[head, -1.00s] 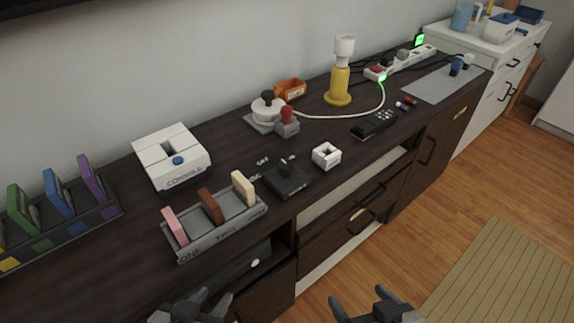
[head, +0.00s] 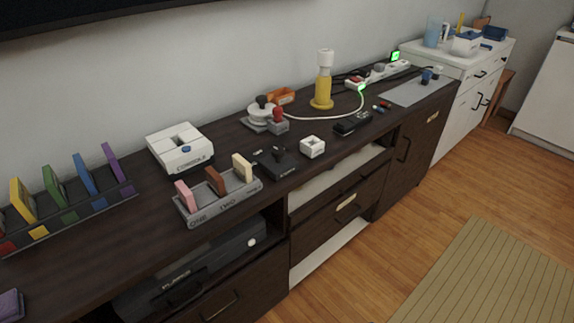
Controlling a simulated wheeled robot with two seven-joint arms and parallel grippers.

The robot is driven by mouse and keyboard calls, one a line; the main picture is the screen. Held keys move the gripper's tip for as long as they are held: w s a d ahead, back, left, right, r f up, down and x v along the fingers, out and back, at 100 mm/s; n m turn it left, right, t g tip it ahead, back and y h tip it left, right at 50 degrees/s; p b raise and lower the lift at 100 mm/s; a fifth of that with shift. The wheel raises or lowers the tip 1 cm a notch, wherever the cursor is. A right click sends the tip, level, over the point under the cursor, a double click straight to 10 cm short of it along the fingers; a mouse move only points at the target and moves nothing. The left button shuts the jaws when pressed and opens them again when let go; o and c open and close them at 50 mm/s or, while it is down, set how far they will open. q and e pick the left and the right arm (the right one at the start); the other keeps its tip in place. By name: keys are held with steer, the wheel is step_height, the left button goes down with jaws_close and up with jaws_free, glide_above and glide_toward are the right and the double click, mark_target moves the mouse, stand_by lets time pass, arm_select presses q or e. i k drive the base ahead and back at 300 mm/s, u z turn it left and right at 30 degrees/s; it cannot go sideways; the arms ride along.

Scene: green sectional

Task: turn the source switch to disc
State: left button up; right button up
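The source switch (head: 279,163) is a small flat black box with a dark upright knob on top, on the dark wood cabinet near its front edge. White lettering lies on its left side; it is too small here to read surely. I cannot tell which mark the knob points at. Neither of my grippers is in the head view.
Behind are a white console (head: 180,150), a red-knobbed device (head: 278,117) and a yellow lamp (head: 323,92). Open floor lies in front.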

mark_target(277, 152)
steer(key=z, duration=0.25)
steer(key=i, duration=0.6)
steer(key=u, duration=1.45)
